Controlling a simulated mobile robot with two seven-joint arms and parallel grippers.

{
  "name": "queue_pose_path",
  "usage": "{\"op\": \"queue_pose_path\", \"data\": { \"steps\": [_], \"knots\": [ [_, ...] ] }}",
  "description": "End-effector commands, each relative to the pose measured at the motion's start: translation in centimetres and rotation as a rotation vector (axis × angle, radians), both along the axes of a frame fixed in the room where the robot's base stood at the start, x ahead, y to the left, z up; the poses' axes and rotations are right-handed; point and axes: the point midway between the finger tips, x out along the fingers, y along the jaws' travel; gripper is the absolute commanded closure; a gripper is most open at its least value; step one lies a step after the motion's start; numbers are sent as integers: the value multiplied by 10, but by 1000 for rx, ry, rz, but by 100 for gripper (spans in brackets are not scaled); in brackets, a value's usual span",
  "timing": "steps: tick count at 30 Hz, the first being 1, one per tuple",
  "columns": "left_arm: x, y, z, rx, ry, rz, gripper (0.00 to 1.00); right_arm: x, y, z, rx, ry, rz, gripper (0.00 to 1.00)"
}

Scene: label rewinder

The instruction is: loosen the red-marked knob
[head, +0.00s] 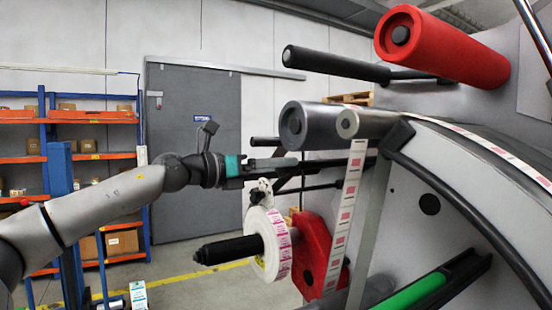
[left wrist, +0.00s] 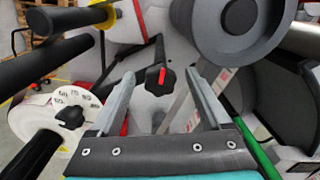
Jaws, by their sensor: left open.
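The red-marked knob (left wrist: 160,78) is a black lobed knob with a red bar across its face, on the machine's pale panel. In the left wrist view it shows between and beyond the two fingers. I cannot make it out in the head view, where my arm and the rollers are in the way. My left gripper (left wrist: 163,73) is open and empty, with one finger on each side of the knob in the picture. In the head view the left gripper (head: 290,163) reaches right toward the machine, above the label roll (head: 270,243). My right gripper is not in view.
A black-tipped spindle (head: 230,249) sticks out through the label roll, beside a red bracket (head: 316,256). A grey roller (head: 308,125) and a red roller (head: 440,45) project above. A label strip (head: 343,215) hangs close right of the gripper. Shelves (head: 100,157) stand at far left.

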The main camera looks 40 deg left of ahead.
Motion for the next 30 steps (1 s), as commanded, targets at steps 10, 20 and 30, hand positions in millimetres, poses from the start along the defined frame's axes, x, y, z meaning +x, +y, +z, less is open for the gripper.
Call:
{"op": "queue_pose_path", "data": {
  "steps": [10, 20, 30],
  "knots": [
    [2, 0, -1, 0, 1, 1, 21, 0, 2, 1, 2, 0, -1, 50],
    [2, 0, -1, 0, 1, 1, 59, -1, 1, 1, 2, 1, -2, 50],
    [2, 0, 0, 0, 1, 1, 97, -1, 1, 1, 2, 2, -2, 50]
  ]
}}
